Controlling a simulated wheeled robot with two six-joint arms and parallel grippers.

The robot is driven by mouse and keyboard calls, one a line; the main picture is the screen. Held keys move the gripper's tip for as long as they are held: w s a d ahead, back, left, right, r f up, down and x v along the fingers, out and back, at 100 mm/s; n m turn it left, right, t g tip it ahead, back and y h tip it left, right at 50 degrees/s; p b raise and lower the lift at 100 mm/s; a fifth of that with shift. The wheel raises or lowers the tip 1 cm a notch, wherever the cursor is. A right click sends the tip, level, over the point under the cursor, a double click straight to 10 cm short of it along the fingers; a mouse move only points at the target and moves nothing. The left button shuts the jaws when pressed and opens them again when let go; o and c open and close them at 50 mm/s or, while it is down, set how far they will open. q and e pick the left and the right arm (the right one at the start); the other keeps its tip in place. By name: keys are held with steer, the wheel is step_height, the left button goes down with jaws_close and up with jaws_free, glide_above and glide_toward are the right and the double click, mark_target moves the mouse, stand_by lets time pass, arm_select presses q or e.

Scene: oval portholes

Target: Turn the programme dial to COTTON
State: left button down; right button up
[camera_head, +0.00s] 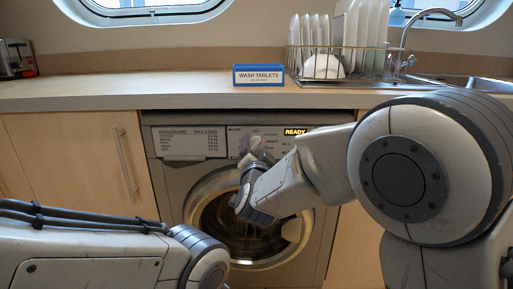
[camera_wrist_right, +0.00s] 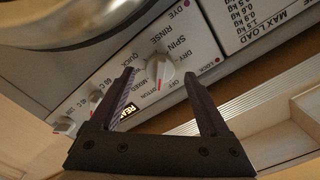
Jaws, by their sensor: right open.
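The programme dial (camera_wrist_right: 160,72) is a pale knob on the machine's panel in the right wrist view. Labels such as SPIN, RINSE, DRY, OFF and MIXED ring it. A red mark on it faces the OFF and COTTON side; which of the two it points at I cannot tell. My right gripper (camera_wrist_right: 160,82) is open, its dark fingers on either side of the dial; contact is not clear. In the head view the right gripper (camera_head: 250,155) is at the washing machine (camera_head: 172,200) panel and largely hides the dial. My left gripper is out of view.
Smaller knobs (camera_wrist_right: 66,126) and a lit READY display (camera_head: 296,132) are along the panel. The round door (camera_head: 205,205) is below.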

steer(key=s+p, duration=0.1)
steer(key=s, duration=0.8)
steer(key=shift+p, duration=0.4)
steer(key=shift+s, duration=0.1)
steer(key=d+f+n+g+y, duration=0.2)
steer(key=d+f+n+g, duration=0.25)
steer(key=f, duration=0.45)
steer(key=s+d+f+n+g+h, duration=0.1)
steer(key=s+d+f+n+g, duration=0.1)
steer(key=s+d+f+g, duration=0.45)
steer(key=s+d+f+n+g+h, duration=0.1)
steer(key=s+d+f+n+g, duration=0.1)
steer(key=s+d+f+g, duration=0.45)
steer(key=s+a+r+n+y+p, duration=0.1)
steer(key=s+a+r+n+p, duration=0.1)
steer(key=s+a+r+n, duration=0.4)
steer(key=s+a+r+n+p, duration=0.1)
steer(key=s+a+r, duration=0.3)
steer(key=s+a, duration=0.45)
step_height(320, 180, up, 38)
steer(key=s+d+p, duration=0.1)
steer(key=s+p, duration=0.1)
steer(key=p, duration=3.6)
steer(key=shift+d+f, duration=0.2)
steer(key=shift+d, duration=0.05)
